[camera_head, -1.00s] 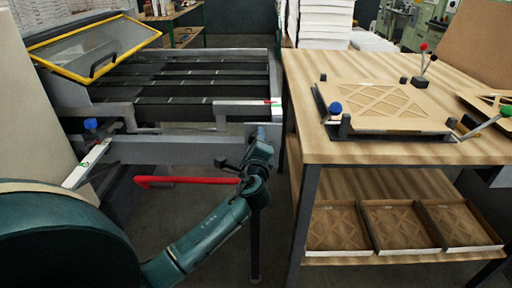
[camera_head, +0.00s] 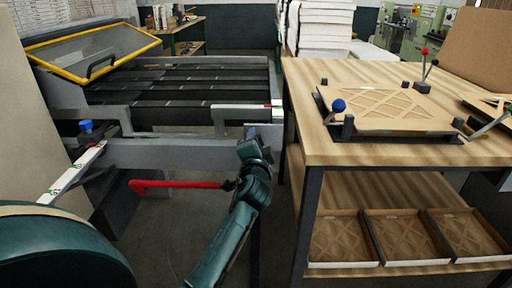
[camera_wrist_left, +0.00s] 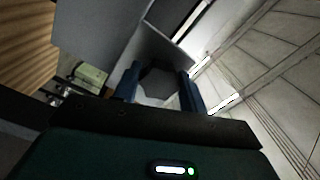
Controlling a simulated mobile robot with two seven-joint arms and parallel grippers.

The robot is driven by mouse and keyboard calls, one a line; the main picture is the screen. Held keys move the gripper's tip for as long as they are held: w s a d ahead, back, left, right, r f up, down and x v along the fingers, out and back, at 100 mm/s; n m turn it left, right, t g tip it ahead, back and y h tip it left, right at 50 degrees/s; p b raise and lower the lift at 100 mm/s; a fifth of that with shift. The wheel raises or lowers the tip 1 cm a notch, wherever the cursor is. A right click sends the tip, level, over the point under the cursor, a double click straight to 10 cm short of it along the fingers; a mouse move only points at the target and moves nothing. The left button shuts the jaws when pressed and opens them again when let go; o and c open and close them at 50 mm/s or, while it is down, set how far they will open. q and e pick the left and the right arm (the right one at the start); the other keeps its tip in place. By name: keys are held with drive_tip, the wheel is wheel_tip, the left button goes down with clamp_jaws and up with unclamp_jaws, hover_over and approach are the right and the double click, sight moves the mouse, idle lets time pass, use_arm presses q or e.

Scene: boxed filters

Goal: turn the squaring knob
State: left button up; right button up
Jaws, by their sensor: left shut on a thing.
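The squaring knob (camera_wrist_left: 160,82) shows in the left wrist view as a dark, many-sided knob against a grey panel. My left gripper (camera_wrist_left: 158,88) has one blue finger on each side of it and is shut on it. In the head view my left gripper (camera_head: 250,135) is at the right end of the machine's grey front rail (camera_head: 180,153), and the knob is hidden there behind the wrist. My right gripper is in neither view.
A red bar (camera_head: 185,184) sticks out below the rail, close to my left wrist. The wooden bench (camera_head: 400,75) stands close on the right, with a filter fixture (camera_head: 385,105) on top and trays (camera_head: 400,238) on its shelf. A blue knob (camera_head: 86,126) is at the machine's left.

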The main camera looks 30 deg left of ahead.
use_arm(q)
drive_tip(key=shift+n, duration=0.5)
drive_tip(key=o, duration=1)
drive_tip(key=shift+s, duration=0.1)
